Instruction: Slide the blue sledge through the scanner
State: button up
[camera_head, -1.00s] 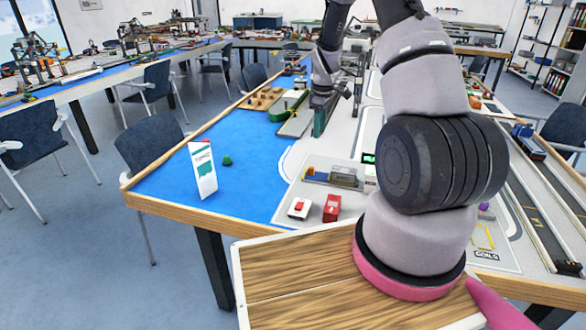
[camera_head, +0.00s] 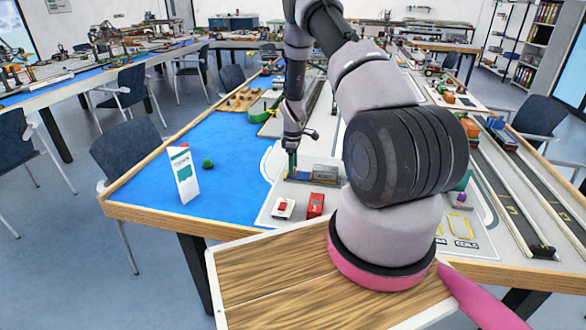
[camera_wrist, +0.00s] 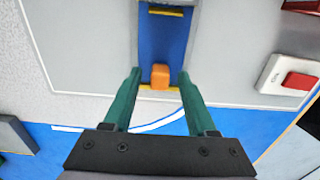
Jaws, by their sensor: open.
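The blue sledge (camera_wrist: 162,40) looks to be the long blue strip in the wrist view, with an orange block (camera_wrist: 160,76) at its near end. Yellow pieces lie at its far end and beside the orange block. My gripper (camera_wrist: 160,80) has its two green fingers open, one on each side of the orange block, with no clear contact. In the head view my gripper (camera_head: 292,168) is low at the left end of a grey block (camera_head: 325,173), which may be the scanner. My arm hides part of the area to the right.
A white box with a red button (camera_head: 283,208) and a red box (camera_head: 316,205) stand near the table's front edge. A white and green sign (camera_head: 184,174) and a small green object (camera_head: 208,163) stand on the blue area at left.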

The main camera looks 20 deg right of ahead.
jog(key=shift+f, duration=0.25)
grip_shut()
dwell(1.4)
